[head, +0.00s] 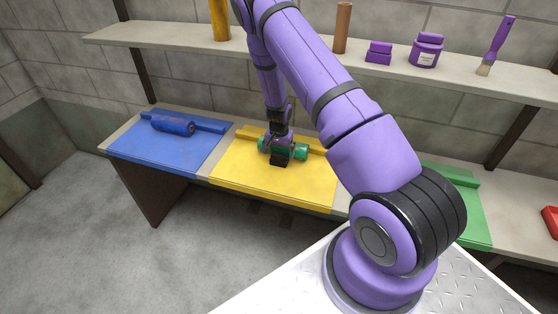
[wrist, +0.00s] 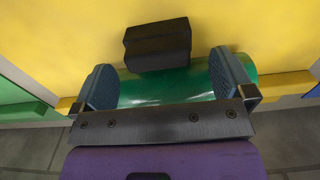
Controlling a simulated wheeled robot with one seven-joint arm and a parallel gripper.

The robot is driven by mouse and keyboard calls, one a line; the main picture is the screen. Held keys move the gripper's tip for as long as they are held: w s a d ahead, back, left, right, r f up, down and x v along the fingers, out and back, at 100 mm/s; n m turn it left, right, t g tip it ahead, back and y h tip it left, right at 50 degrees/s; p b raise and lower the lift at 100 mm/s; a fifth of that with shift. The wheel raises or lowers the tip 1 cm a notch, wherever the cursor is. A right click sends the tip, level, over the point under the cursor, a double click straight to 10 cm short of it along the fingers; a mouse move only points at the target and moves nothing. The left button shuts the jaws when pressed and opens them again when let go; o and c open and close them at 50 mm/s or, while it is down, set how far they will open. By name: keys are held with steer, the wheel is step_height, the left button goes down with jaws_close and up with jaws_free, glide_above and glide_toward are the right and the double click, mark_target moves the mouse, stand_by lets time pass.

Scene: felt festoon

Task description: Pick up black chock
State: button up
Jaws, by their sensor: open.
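The black chock (wrist: 157,44) lies on the yellow mat (head: 260,190), against a green cylinder. In the head view the chock (head: 279,163) shows as a small dark block just in front of my gripper (head: 282,145). In the wrist view my gripper (wrist: 163,66) is open, its two grey-blue fingers wide apart. The fingers are over the two ends of the green cylinder (wrist: 165,84), and the chock lies beyond it, in line with the gap between them. Nothing is seen held. I cannot tell whether the fingers touch the cylinder.
A yellow bar (head: 310,143) runs along the mat's back edge. A blue mat (head: 150,155) with a blue cylinder (head: 172,126) lies left; a green mat (head: 470,205) lies right. A shelf (head: 290,50) above holds a purple jar (head: 427,52) and a brush (head: 495,47). The yellow mat's front is clear.

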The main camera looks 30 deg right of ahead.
mark_target(279, 153)
step_height(279, 153, down, 4)
steer(key=shift+r, duration=0.1)
steer(key=shift+c, duration=0.2)
steer(key=c, duration=0.9)
steer(key=shift+c, duration=0.2)
steer(key=shift+s+a+r, duration=0.1)
steer(key=shift+a+r, duration=0.05)
